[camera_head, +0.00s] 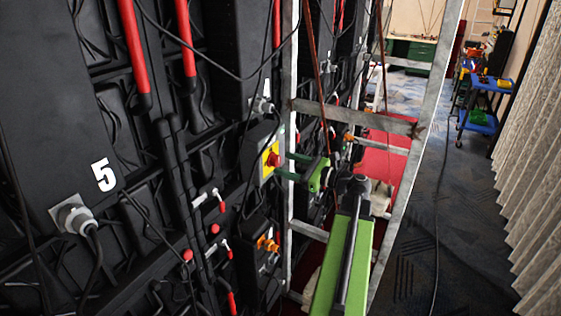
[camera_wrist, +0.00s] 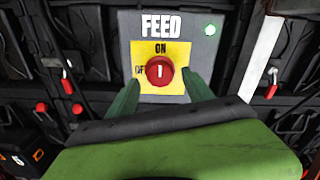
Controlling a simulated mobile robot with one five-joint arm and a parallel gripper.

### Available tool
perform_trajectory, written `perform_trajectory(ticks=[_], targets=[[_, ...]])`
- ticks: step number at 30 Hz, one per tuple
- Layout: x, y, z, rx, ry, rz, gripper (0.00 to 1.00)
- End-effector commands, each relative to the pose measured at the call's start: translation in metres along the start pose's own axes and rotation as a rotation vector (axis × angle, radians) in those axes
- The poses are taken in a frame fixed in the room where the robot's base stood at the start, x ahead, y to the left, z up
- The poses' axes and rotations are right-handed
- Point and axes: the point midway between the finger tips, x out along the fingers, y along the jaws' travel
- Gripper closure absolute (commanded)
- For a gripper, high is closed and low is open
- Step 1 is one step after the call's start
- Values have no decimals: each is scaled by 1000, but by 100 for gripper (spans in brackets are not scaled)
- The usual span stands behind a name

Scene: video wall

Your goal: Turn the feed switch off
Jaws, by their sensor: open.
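The feed switch is a red round knob (camera_wrist: 160,71) on a yellow plate (camera_wrist: 179,53), set in a grey box (camera_wrist: 204,20) labelled FEED. The knob's white mark stands upright, toward the word ON; OFF is at its left, partly covered by the knob. In the head view the red knob (camera_head: 273,159) sits on the box's side. My gripper (camera_head: 285,164) is open, its green fingers reaching toward the knob. In the wrist view its fingers (camera_wrist: 160,84) are either side of the knob's lower part; contact cannot be told.
Black panels with cables and red handles (camera_head: 187,40) surround the box. An orange-handled switch (camera_head: 267,243) is below it. A metal ladder-like frame (camera_head: 350,117) stands close beside my arm. The carpeted aisle (camera_head: 440,200) at right is mostly clear, with a blue cart (camera_head: 488,100) farther back.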

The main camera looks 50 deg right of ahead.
Motion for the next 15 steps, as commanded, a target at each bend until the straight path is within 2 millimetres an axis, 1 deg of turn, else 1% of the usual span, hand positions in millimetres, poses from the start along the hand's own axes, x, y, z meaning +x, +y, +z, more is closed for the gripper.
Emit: perform_trajectory(ticks=[1,3,6,9,15], targets=[[10,0,0,0,0,2,40],[20,0,0,0,0,2,40],[30,0,0,0,0,1,40],[34,0,0,0,0,1,40],[34,0,0,0,0,0,40]])
